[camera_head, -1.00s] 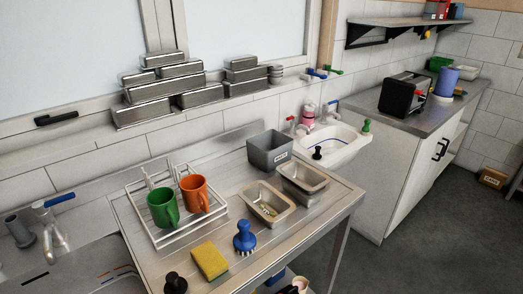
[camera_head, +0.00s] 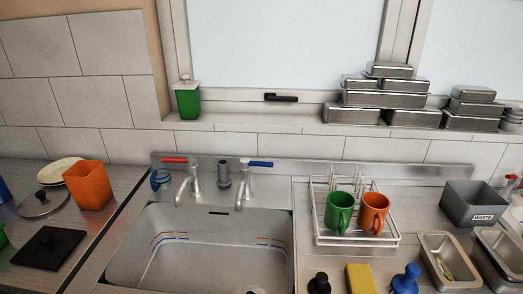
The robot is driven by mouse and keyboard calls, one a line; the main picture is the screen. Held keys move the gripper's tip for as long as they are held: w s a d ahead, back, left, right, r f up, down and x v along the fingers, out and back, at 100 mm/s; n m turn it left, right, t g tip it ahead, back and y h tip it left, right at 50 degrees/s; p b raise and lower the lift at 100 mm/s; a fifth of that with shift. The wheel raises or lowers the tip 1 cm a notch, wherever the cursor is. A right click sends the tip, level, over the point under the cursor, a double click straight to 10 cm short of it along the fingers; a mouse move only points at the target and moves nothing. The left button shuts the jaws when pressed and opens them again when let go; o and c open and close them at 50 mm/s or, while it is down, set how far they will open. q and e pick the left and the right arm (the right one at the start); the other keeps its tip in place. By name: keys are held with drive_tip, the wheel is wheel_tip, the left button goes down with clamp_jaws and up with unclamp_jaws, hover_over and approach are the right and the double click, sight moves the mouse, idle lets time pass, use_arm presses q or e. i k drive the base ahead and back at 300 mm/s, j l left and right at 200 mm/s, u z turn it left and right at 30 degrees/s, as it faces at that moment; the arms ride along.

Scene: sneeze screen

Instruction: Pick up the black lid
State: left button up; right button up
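A flat, dark, square piece (camera_head: 48,247) that looks like the black lid lies on the left counter at the lower left. A small raised knob seems to show near its middle. A round grey lid with a dark knob (camera_head: 43,203) lies just behind it. Neither of my grippers shows in the head view.
An orange container (camera_head: 88,185) and pale plates (camera_head: 60,170) stand behind the lids. The steel sink (camera_head: 200,250) lies to the right, with taps behind it. A rack (camera_head: 355,239) holding green and orange mugs stands on the right drainboard. A green container (camera_head: 187,100) sits on the sill.

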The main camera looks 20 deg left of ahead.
sight(48, 250)
drive_tip(key=u, duration=2.2)
